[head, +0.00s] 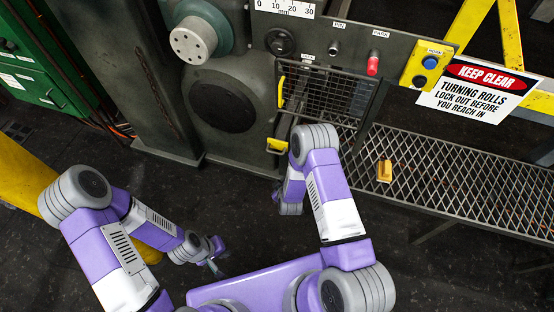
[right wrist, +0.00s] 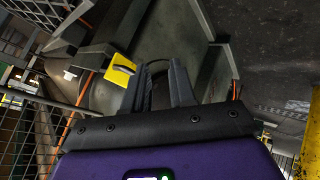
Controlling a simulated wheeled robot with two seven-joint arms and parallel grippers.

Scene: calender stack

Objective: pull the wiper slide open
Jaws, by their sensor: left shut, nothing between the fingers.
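A small yellow front with a handle, which looks like the wiper slide (head: 277,146), sits low on the grey machine, below the mesh guard. In the right wrist view a yellow piece with a grey grip (right wrist: 122,70) shows just left of the fingers of my right gripper (right wrist: 161,68). These fingers are apart with nothing seen between them. In the head view my right arm hides its fingers. My left gripper (head: 213,266) is shut and empty, low over the dark floor and well away from the machine.
A black mesh guard (head: 325,95) with a yellow upright handle (head: 281,92) is above the yellow front. A mesh walkway (head: 450,175) holding a yellow block (head: 384,171) lies to the right. A yellow rail (head: 20,180) is at left.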

